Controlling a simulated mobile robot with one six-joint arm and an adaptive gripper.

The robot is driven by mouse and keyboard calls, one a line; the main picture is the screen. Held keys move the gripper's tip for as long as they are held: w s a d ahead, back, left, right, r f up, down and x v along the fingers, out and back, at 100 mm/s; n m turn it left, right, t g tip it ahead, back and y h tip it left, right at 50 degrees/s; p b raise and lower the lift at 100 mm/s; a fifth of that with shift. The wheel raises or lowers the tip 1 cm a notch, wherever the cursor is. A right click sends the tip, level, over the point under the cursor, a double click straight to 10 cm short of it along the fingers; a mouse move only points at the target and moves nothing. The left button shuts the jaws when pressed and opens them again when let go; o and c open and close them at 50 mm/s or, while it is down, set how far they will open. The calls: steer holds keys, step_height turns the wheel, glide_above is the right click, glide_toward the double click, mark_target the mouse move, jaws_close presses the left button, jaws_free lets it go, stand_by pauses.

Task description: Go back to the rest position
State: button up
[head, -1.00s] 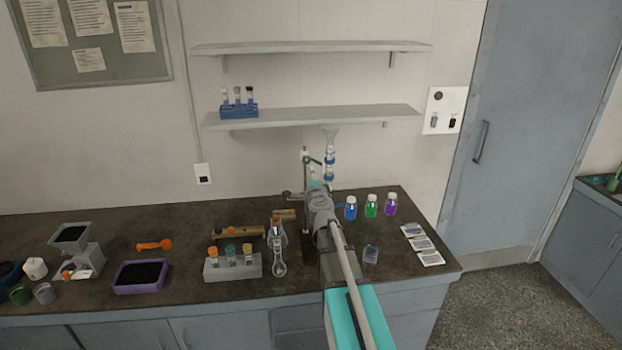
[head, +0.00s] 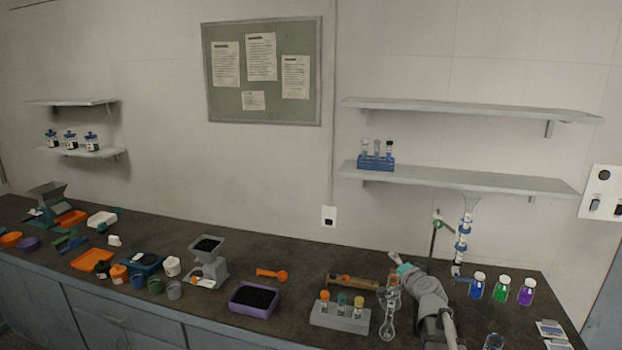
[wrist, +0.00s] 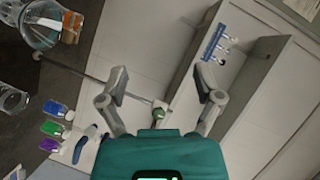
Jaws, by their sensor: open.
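My gripper (wrist: 161,88) is open, its two grey fingers spread wide with nothing held between them in the wrist view. Beyond the fingers show the wall, the shelf (wrist: 245,95) and a thin stand rod (wrist: 85,75). In the head view my arm (head: 428,295) reaches over the right part of the bench (head: 300,255). Its end is beside a glass vessel (head: 391,312) and left of the stand with a glass funnel (head: 468,205). The fingertips are hard to make out there.
Blue, green and purple bottles (head: 501,290) stand right of the arm. A vial rack (head: 340,318), a purple tray (head: 254,299) and a grey hopper device (head: 208,262) stand to the left. A blue rack (head: 376,163) sits on the lower shelf. Bare benchtop lies behind these.

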steer(key=s+a+f+n+g+y, duration=0.2)
steer(key=s+a+f+n+g, duration=0.6)
steer(key=s+a+f, duration=0.25)
steer(key=s+d+f+n+g+h+b, duration=0.1)
steer(key=s+f+g+h, duration=0.1)
steer(key=s, duration=0.6)
steer(key=s+f+n+g+h, duration=0.2)
steer(key=s+f+g+h, duration=0.1)
steer(key=s+g, duration=0.2)
steer(key=s, duration=0.2)
steer(key=shift+s+d+f+b, duration=0.35)
steer(key=shift+f, duration=0.05)
